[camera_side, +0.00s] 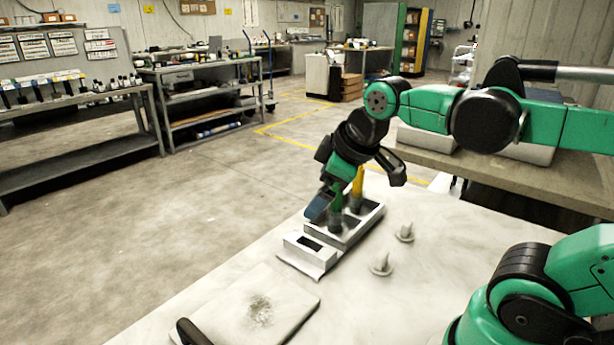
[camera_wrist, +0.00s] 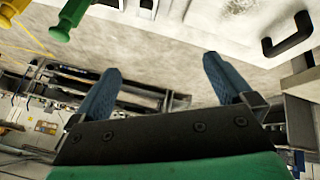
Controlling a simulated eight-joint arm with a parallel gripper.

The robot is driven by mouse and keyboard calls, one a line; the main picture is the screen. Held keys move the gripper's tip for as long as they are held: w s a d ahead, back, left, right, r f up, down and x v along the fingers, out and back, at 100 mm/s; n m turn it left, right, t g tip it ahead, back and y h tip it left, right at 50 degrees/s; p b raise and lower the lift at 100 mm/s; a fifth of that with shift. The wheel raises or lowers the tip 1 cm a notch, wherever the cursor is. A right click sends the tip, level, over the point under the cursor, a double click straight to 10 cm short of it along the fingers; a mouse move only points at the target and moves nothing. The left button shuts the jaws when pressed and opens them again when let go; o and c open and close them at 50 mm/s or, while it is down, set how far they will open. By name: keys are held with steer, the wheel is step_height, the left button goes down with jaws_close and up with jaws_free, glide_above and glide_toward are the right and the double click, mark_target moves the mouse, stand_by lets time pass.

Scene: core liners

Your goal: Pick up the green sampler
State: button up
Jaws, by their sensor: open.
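The green sampler (camera_side: 336,203) stands upright in the white rack (camera_side: 298,254), beside the yellow sampler (camera_side: 358,185). My gripper (camera_side: 318,207) is at the rack's left side in the side view, close to the green sampler, with its blue fingers pointing down. In the wrist view the green sampler (camera_wrist: 70,18) is at the upper left, outside the gap between my fingers (camera_wrist: 162,64). The fingers are spread apart with nothing between them. The yellow sampler (camera_wrist: 10,10) shows in the corner there. In the side view, whether my gripper touches the green sampler cannot be told.
Two small pale cones (camera_side: 404,233) (camera_side: 381,265) stand on the white table (camera_side: 430,300) right of the rack. A pale board (camera_side: 215,305) with grey grains and a black handle (camera_side: 190,333) lies in front.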

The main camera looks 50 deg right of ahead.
steer(key=a+f+m, duration=0.2)
steer(key=m, duration=0.1)
steer(key=s+a+f+m, duration=0.1)
steer(key=f, duration=0.1)
steer(key=shift+t+y, duration=0.3)
steer(key=shift+y, duration=0.1)
steer(key=shift+c, duration=0.8)
steer(key=shift+a+f+m, duration=0.2)
steer(key=shift+m, duration=0.2)
steer(key=c, duration=0.3)
